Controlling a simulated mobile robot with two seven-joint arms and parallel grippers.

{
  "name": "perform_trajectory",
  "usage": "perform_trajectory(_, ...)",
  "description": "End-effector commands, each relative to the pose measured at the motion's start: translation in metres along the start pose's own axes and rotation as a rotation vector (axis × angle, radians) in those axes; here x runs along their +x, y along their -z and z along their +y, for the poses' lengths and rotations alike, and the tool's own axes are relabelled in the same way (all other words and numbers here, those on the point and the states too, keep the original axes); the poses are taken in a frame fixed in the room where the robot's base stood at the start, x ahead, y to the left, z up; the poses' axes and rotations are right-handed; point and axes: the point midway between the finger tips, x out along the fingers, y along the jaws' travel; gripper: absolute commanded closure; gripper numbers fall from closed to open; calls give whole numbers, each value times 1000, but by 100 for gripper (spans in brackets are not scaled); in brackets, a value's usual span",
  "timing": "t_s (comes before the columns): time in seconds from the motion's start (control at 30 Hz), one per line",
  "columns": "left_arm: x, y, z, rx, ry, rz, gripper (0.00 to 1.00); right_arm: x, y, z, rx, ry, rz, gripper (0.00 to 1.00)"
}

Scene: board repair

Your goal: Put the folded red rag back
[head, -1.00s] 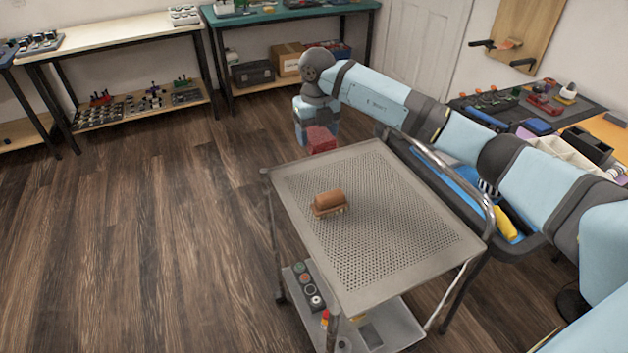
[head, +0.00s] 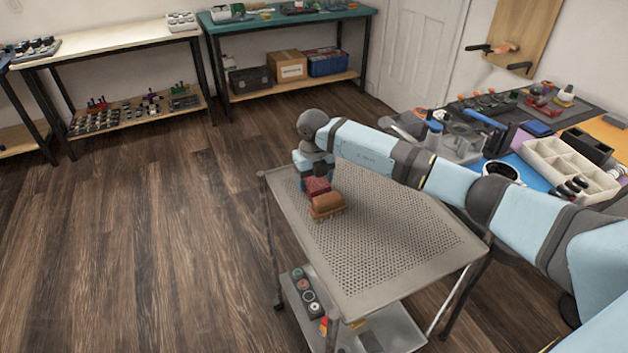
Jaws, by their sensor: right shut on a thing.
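The folded red rag (head: 317,186) is in my right gripper (head: 316,180), which points down over the far left part of the grey perforated cart top (head: 385,250). The rag is low, just behind a brown brush (head: 326,205) lying on the cart. I cannot tell whether the rag touches the cart top or the brush. The gripper's fingertips are mostly hidden behind the rag. My left gripper is not in view.
The cart top is clear to the right and front of the brush. A lower cart shelf (head: 400,335) holds small parts. A workbench with a beige divided tray (head: 560,165) stands at right. Two benches stand along the back wall.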

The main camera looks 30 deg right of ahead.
Motion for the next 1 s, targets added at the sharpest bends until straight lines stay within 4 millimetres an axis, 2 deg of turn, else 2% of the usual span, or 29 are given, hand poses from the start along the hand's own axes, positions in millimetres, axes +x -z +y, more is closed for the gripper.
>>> perform_trajectory(0.23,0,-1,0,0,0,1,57,4,0,0,0,0,0,54)
perform_trajectory(0.27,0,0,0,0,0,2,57,3,0,0,0,0,0,25)
perform_trajectory(0.33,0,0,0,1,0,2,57,3,0,0,0,0,0,9)
perform_trajectory(0.37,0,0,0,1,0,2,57,3,0,0,0,0,0,6)
perform_trajectory(0.6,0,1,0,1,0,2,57,2,0,0,0,0,0,6)
perform_trajectory(0.73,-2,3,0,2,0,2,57,-7,0,0,0,0,-2,6)
perform_trajectory(0.87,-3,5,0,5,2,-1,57,-30,-1,0,0,0,-4,6)
perform_trajectory(1.0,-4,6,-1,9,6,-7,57,-61,-1,-1,0,1,-4,6)
